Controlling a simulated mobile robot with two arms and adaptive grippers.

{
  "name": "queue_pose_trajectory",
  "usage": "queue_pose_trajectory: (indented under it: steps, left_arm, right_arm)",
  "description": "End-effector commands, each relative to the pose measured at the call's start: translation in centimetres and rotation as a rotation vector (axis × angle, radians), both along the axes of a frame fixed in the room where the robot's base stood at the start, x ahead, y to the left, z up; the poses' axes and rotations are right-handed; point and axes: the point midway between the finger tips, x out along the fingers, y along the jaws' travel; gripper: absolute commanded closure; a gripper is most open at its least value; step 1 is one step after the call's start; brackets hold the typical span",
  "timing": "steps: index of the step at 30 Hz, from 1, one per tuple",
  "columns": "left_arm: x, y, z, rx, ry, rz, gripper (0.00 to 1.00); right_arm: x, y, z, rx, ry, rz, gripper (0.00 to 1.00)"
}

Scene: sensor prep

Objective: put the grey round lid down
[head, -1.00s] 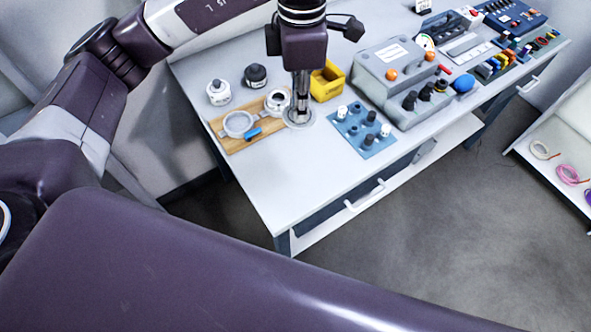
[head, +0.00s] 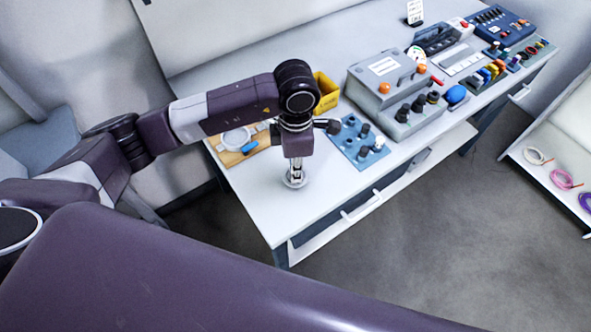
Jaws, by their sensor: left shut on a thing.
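My left gripper (head: 296,173) points down over the front part of the white table (head: 272,212). It is shut on the grey round lid (head: 294,184), whose rim shows just below the fingers. The lid is at or just above the bare tabletop; I cannot tell whether it touches. My right gripper is not in view.
A wooden board (head: 231,157) with a round grey-rimmed piece and a blue item lies left, partly behind my arm. A yellow bin (head: 326,93) and a blue mat (head: 352,152) with several knobs stand close by. A grey control box (head: 375,105) is right. The table's front corner is clear.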

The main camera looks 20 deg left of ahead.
Motion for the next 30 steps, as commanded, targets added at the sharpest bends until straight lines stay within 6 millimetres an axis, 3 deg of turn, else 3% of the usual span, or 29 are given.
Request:
queue_pose_trajectory:
  steps: [4, 14, 15, 20, 30]
  left_arm:
    - [-0.1, 0.0, -1.7, -0.001, 0.002, -0.001, 0.97]
    - [0.0, 0.0, -2.2, 0.000, 0.000, -0.002, 0.97]
    - [0.0, 0.0, -2.2, 0.000, 0.000, -0.002, 0.84]
    - [0.0, 0.0, -2.0, 0.000, 0.000, -0.002, 0.67]
    - [-0.1, 0.0, -1.7, 0.000, 0.001, -0.001, 0.67]
  right_arm:
    - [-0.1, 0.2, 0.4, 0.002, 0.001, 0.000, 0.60]
    - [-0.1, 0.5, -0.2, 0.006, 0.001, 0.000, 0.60]
    - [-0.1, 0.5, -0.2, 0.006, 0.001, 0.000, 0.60]
    - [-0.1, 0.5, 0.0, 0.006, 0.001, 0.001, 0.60]
    - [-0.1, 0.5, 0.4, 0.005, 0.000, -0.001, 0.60]
